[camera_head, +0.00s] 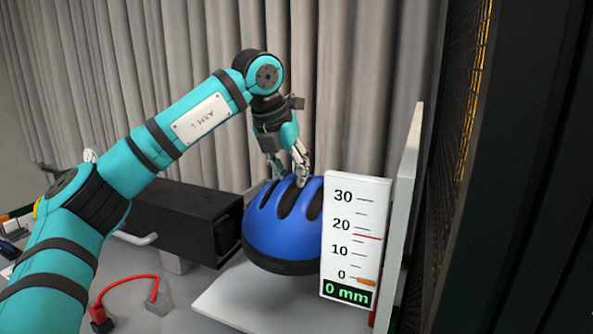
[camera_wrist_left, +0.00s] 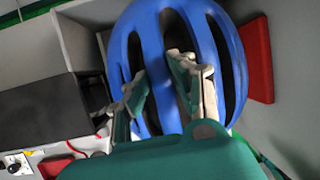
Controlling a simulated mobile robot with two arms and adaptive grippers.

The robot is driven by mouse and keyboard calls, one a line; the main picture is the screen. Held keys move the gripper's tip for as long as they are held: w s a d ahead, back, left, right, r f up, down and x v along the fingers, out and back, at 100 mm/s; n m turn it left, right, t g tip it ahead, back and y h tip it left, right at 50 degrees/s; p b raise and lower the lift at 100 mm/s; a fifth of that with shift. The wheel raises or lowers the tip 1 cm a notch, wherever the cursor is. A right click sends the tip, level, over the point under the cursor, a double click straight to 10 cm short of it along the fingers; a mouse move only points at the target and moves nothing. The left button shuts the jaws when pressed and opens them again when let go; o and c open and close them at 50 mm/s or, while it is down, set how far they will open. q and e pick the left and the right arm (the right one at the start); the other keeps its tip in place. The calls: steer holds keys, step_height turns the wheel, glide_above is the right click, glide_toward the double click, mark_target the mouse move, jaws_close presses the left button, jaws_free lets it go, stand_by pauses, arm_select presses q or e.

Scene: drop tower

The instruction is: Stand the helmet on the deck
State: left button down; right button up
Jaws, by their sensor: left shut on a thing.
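The blue helmet (camera_head: 285,230) has dark vent slots and a black lower rim, and it is slightly tilted in the head view. My left gripper (camera_head: 294,180) comes down on its top and is shut on it. The helmet fills the middle of the left wrist view (camera_wrist_left: 222,50), with the fingers (camera_wrist_left: 165,95) at its vents. The pale deck (camera_head: 235,305) is below the helmet; the helmet appears held above it. The gauge panel hides part of the helmet's right side. My right gripper is not in view.
A white gauge panel (camera_head: 355,235) reading 0 mm stands right of the helmet, by an upright pale plate (camera_head: 405,200). A black box (camera_head: 175,215) is at left. A red cable (camera_head: 125,280) lies in front of it. Dark mesh (camera_head: 465,110) bounds the right.

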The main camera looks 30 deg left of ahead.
arm_select(q)
steer(key=shift+f+b, duration=0.45)
steer(key=shift+f, duration=0.25)
steer(key=shift+f+b, duration=0.3)
steer(key=shift+f, duration=0.05)
step_height(320, 180, down, 8)
steer(key=b, duration=0.6)
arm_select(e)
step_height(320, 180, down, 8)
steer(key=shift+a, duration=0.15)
arm_select(q)
steer(key=c, duration=1)
jaws_free()
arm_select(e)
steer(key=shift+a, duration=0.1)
